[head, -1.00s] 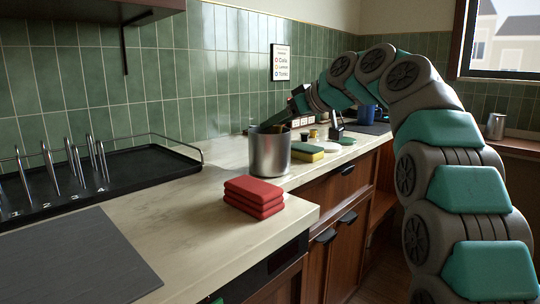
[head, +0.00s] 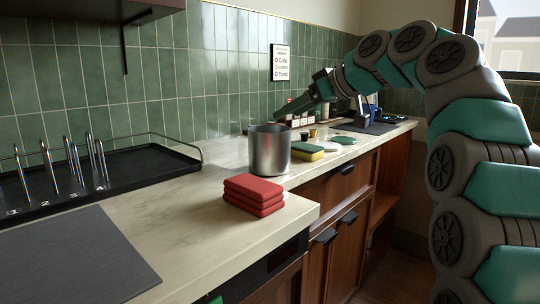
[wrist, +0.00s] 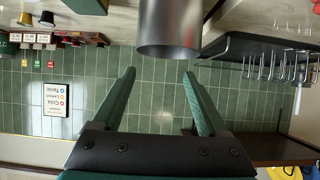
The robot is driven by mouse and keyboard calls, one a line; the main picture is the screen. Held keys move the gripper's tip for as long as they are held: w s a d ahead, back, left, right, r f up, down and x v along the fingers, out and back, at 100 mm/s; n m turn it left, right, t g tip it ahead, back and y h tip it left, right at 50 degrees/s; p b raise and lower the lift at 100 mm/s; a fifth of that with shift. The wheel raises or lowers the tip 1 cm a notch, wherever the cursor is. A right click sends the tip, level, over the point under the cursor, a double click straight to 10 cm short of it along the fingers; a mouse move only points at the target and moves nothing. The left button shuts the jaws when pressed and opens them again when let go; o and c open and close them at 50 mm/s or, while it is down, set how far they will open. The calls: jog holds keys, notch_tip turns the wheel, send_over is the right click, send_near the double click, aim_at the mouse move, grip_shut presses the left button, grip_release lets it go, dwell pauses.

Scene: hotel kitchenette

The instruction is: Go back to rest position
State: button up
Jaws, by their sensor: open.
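My gripper (wrist: 158,100) is open in the wrist view, its two green fingers apart with nothing between them. In the head view my gripper (head: 281,114) is above the far part of the counter, behind and a little above the steel pot. The steel pot (head: 270,152) stands upright on the counter, and in the wrist view the same pot (wrist: 170,25) lies beyond the fingertips, apart from them. My arm curves in from the right of the head view.
Folded red cloths (head: 253,194) are stacked near the counter's front edge. A yellow-green sponge (head: 307,151) lies right of the pot. A black tray with a wire rack (head: 125,170) and a dark mat (head: 75,262) are at left. Green tiles wall off the back.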

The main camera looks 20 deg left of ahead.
jog(key=shift+v, duration=0.9)
jog(key=s+d+f+m+g+h, duration=0.1)
jog(key=s+d+f+m+h, duration=0.25)
jog(key=s+d+f, duration=0.5)
jog(key=s+d+f+m+g+h, duration=0.1)
jog(key=s+d+f+m+h, duration=0.15)
jog(key=d+f+m, duration=0.65)
jog(key=s+d+f+g+h, duration=0.1)
jog(key=s+d+f, duration=0.4)
jog(key=s+f, duration=0.3)
jog(key=s+d+f+g+h, duration=0.2)
jog(key=s+d+f, duration=0.3)
jog(key=s+f, duration=0.4)
jog(key=s+d+f+m+g+h, duration=0.1)
jog(key=s+d+f+h, duration=0.1)
jog(key=s+d+f, duration=0.3)
jog(key=s+f, duration=0.4)
jog(key=s, duration=0.4)
